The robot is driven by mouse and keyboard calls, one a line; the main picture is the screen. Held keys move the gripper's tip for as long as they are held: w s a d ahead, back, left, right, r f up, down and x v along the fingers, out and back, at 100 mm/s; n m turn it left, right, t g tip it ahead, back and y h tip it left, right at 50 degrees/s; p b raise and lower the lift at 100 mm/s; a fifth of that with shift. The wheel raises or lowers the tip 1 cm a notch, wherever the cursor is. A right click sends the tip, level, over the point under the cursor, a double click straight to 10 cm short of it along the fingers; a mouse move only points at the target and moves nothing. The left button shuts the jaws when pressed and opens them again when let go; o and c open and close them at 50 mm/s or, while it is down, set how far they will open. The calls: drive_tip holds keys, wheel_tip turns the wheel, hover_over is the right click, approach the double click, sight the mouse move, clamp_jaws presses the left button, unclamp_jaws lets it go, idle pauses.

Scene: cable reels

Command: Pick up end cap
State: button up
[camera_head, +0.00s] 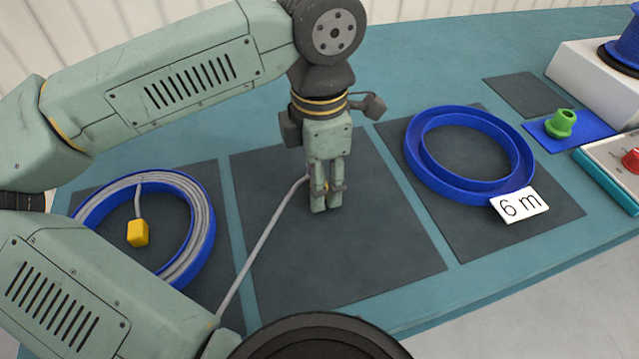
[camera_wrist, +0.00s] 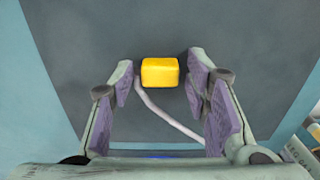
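The yellow end cap (camera_wrist: 160,72) is a small rounded block on the end of a grey cable. In the wrist view it lies between the tips of my gripper (camera_wrist: 160,75), with a narrow space seeming to show on each side; I cannot tell whether the fingers press on it. In the head view my gripper (camera_head: 327,205) points down over the middle dark mat (camera_head: 375,240), its fingers close together. Only a sliver of yellow shows between them. The cable (camera_head: 262,245) runs from there to the lower left. I cannot tell whether the cap is lifted.
A blue reel (camera_head: 205,225) with wound grey cable and another yellow block (camera_head: 137,233) lies at left. An empty blue reel (camera_head: 425,185) with a "6 m" tag (camera_head: 519,204) lies at right. Beyond it are a green hollow-topped piece (camera_head: 563,122) and a box with a red knob (camera_head: 632,160).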

drive_tip(key=c, duration=0.8)
drive_tip(key=shift+r, duration=0.2)
drive_tip(key=shift+r, duration=0.2)
drive_tip(key=r, duration=0.1)
drive_tip(key=r+b, duration=0.1)
drive_tip(key=shift+s+d+r, duration=0.1)
drive_tip(key=shift+s+r, duration=0.2)
drive_tip(key=shift+r, duration=0.1)
drive_tip(key=s+d, duration=0.1)
drive_tip(key=s, duration=0.4)
drive_tip(key=s+d+r+b, duration=0.1)
drive_tip(key=s, duration=0.4)
drive_tip(key=s+d, duration=0.1)
drive_tip(key=s, duration=0.4)
drive_tip(key=shift+d+r+b, duration=0.1)
drive_tip(key=shift+r+b, duration=0.15)
drive_tip(key=shift+b, duration=0.05)
drive_tip(key=o, duration=0.4)
drive_tip(key=c, duration=0.5)
